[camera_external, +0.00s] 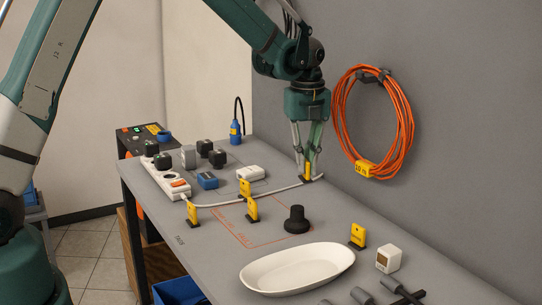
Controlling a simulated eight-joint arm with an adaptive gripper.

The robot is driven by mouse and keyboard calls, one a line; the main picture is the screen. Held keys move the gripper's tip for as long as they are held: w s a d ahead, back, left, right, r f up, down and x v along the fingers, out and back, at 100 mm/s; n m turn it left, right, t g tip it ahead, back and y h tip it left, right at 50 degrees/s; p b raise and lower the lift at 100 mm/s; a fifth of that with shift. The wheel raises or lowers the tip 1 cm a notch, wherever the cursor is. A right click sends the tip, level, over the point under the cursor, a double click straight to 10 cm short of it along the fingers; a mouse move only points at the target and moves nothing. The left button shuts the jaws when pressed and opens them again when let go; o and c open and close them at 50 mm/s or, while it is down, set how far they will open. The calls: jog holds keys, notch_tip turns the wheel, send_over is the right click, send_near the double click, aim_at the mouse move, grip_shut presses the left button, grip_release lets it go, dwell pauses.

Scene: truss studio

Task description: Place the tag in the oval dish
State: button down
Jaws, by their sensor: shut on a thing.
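My gripper (308,172) points down near the back wall, over the far part of the table. It is shut on a yellow tag (307,169) with a dark base, which is low at the tabletop; I cannot tell if it still touches the surface. The oval dish (297,268) is white, shallow and empty, at the front of the table, well forward of my gripper. Several similar yellow tags stand on the table, one at the left (192,212), one in the middle (252,209) and one right of the dish (358,235).
A black knob-like object (297,220) stands between my gripper and the dish. A white power strip (166,177) with a cable and several plugs lies at the left. A small white cube (388,259) and dark tools (400,291) are at the right. An orange cable coil (408,125) hangs on the wall.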

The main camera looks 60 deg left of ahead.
jog(key=s+d+r+m+p, duration=0.1)
jog(key=s+d+m+p, duration=0.2)
jog(key=s+d, duration=0.6)
jog(key=s+d+r+m+p, duration=0.1)
jog(key=s+d+m+p, duration=0.2)
jog(key=s+d, duration=0.6)
jog(key=d+p, duration=0.1)
jog(key=d, duration=0.7)
jog(key=shift+s+r+m+p, duration=0.15)
jog(key=shift+r+m+p, duration=0.05)
jog(key=shift+m+p, duration=0.15)
jog(key=shift+f, duration=0.15)
jog(key=b, duration=0.5)
send_over(299, 276)
jog(key=shift+f, duration=5.35)
jog(key=c, duration=2.5)
grip_release()
